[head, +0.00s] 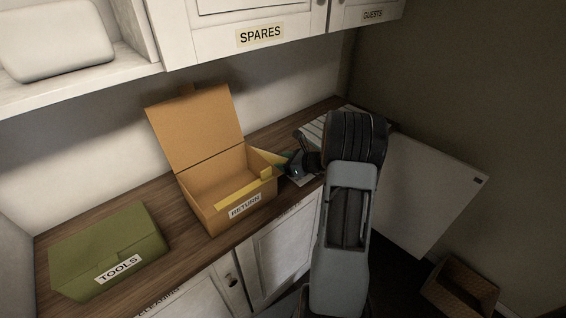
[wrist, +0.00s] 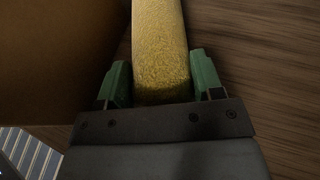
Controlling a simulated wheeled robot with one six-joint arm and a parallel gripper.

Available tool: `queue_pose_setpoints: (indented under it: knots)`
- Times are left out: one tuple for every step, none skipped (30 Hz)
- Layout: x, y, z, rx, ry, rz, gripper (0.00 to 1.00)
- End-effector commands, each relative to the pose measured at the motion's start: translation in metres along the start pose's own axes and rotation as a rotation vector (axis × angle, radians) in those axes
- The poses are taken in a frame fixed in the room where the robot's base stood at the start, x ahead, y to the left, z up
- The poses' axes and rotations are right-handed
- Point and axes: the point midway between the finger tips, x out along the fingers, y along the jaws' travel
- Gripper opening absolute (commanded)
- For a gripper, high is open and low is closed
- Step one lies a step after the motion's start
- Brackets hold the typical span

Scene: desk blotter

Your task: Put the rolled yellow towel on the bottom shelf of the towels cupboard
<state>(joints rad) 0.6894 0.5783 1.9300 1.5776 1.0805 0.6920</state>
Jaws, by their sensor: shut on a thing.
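The rolled yellow towel (wrist: 160,50) runs up the wrist view between the two green fingers of my gripper (wrist: 162,78), which is shut on it. Its far end is out of that view. In the head view, my gripper (head: 286,160) is at the right side of the open brown box, over the wooden counter, partly hidden by my arm. No label reading towels shows, so I cannot tell which cupboard is the towels one.
The open cardboard box (head: 202,208), labelled RETURN, stands left of my gripper, with yellow pieces at its rim. A green TOOLS box (head: 105,240) is farther left. Cupboards labelled SPARES (head: 225,37) and GUESTS (head: 362,20) hang above. A white panel (head: 425,195) and a basket (head: 460,290) are right.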

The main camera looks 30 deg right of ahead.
Motion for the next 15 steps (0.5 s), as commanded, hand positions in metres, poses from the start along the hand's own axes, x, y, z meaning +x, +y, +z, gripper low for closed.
queue_pose_setpoints:
  knots:
    - [0.0006, -0.0004, 0.0006, -0.001, -0.001, -0.001, 0.33]
    - [0.0007, -0.0004, 0.0003, -0.002, -0.001, -0.001, 0.33]
    - [0.0007, -0.0005, 0.0003, -0.002, -0.001, -0.001, 0.33]
    - [0.0007, -0.0005, 0.0002, -0.002, -0.001, -0.001, 0.33]
    - [0.0006, -0.0005, 0.0002, -0.002, -0.001, -0.001, 0.33]
    - [0.0006, -0.0005, 0.0002, -0.002, -0.001, -0.001, 0.33]
    - [0.0006, -0.0005, 0.0001, -0.002, -0.001, -0.001, 0.33]
    - [0.0007, -0.0005, -0.0001, -0.002, -0.001, -0.001, 0.33]
    - [0.0010, -0.0004, -0.0010, -0.002, -0.001, -0.001, 0.33]
    - [0.0013, -0.0004, -0.0018, -0.001, -0.001, -0.001, 0.33]
    - [0.0017, -0.0004, -0.0029, -0.001, -0.001, -0.001, 0.33]
    - [0.0023, -0.0004, -0.0043, -0.001, -0.001, -0.001, 0.33]
    - [0.0020, -0.0004, -0.0037, -0.001, 0.000, -0.001, 0.62]
    - [0.0017, -0.0004, -0.0032, -0.001, 0.000, -0.001, 0.65]
    - [0.0017, -0.0003, -0.0032, -0.001, 0.000, -0.001, 0.69]
